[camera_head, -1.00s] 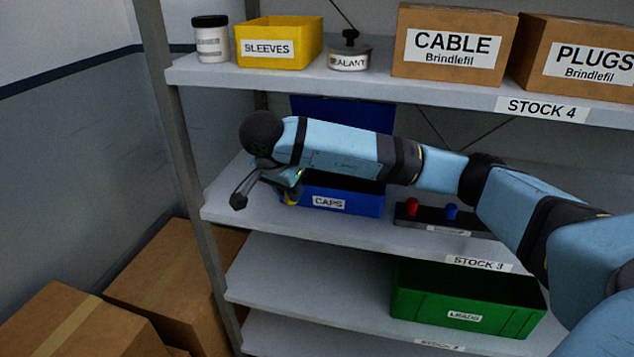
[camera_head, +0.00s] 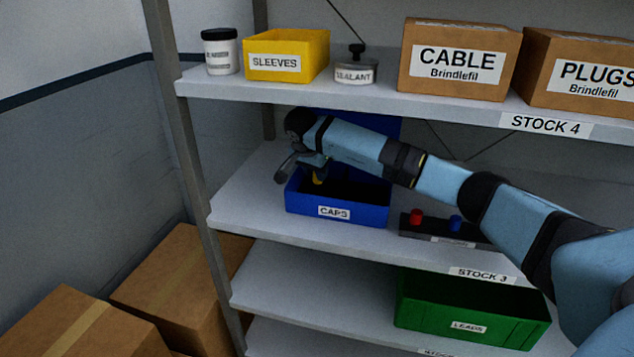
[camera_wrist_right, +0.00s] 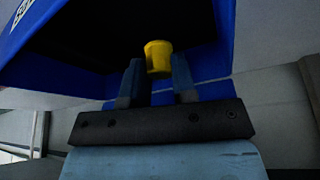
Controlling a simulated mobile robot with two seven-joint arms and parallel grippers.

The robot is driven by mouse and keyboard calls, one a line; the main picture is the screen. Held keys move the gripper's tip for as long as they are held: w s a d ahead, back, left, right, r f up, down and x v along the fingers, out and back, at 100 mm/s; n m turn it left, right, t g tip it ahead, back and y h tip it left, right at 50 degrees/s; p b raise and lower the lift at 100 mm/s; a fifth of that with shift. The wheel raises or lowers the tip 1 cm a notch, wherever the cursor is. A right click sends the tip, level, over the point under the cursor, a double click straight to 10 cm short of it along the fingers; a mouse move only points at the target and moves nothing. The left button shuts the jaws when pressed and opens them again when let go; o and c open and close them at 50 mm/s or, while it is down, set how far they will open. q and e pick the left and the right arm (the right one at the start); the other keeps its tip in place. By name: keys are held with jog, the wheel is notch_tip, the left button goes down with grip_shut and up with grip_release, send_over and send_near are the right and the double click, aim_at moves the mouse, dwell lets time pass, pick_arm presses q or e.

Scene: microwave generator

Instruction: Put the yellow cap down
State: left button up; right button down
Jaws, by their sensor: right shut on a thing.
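The yellow cap (camera_head: 318,179) is held in my right gripper (camera_head: 317,175) at the left part of the blue CAPS bin (camera_head: 362,212). In the right wrist view the yellow cap (camera_wrist_right: 159,58) sits between the two fingers of the right gripper (camera_wrist_right: 158,75), which is shut on it. The dark inside of the blue bin (camera_wrist_right: 50,68) shows around and beyond the cap there. I cannot tell whether the cap touches the bin. My left gripper is not in view.
A dark holder with a red cap (camera_head: 416,216) and a blue cap (camera_head: 456,222) stands right of the bin. The yellow SLEEVES bin (camera_head: 290,42), SEALANT tin (camera_head: 356,72) and CABLE box (camera_head: 455,88) stand on the shelf above. A green LEADS bin (camera_head: 470,318) is below.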

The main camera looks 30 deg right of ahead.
aim_at(315, 176)
notch_tip(315, 176, down, 3)
jog(key=shift+f, duration=0.15)
jog(key=shift+w+d+f, duration=0.1)
jog(key=shift+f, duration=0.15)
jog(key=shift+f, duration=0.1)
jog(key=c, duration=0.9)
grip_release()
jog(key=shift+r, duration=0.35)
jog(key=v, duration=0.7)
